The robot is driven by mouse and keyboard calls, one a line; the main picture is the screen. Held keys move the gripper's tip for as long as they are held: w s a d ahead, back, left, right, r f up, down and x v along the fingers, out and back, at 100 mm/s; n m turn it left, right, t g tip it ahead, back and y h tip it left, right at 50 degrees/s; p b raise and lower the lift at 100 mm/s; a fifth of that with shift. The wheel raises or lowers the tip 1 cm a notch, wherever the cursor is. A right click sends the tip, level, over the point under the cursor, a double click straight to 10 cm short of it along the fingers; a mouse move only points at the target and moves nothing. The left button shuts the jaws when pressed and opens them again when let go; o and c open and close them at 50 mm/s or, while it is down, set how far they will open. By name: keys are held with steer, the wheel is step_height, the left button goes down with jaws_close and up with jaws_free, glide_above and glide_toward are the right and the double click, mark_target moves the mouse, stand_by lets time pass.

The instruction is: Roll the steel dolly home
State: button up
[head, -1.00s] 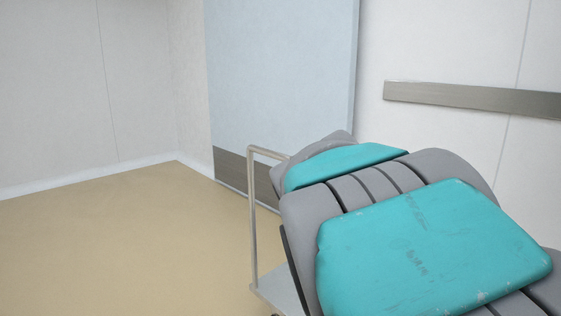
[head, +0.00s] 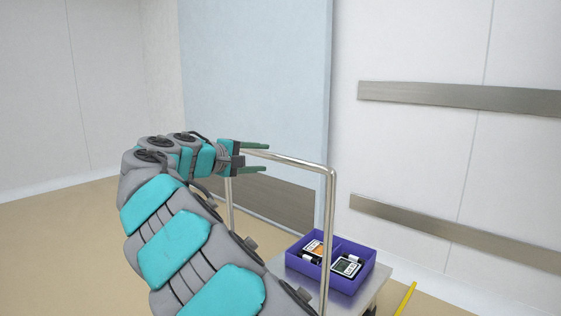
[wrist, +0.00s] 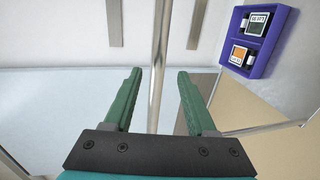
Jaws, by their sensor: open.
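The steel dolly has a flat deck (head: 372,296) and an upright tubular handle (head: 329,215). The handle's top bar runs between the two green fingers of my gripper (head: 264,157) in the head view. My gripper is open, with the bar showing between its fingers (wrist: 159,75) in the wrist view too. The bar (wrist: 160,40) looks clear of both fingers there; I cannot tell how deep it sits. My arm hides the dolly's left part and wheels.
A purple bin (head: 352,283) with small screened devices sits on the deck. Behind are a pale blue door panel (head: 255,80) and a wall with metal rails (head: 455,96). A yellow strip (head: 405,299) shows at lower right. Tan floor lies open at left.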

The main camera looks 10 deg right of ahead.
mark_target(278, 155)
steer(key=shift+w+r, duration=0.15)
steer(key=shift+w, duration=0.2)
steer(key=x, duration=0.7)
steer(key=shift+w+d, duration=0.15)
steer(key=shift+d, duration=0.05)
jaws_close()
stand_by(1.0)
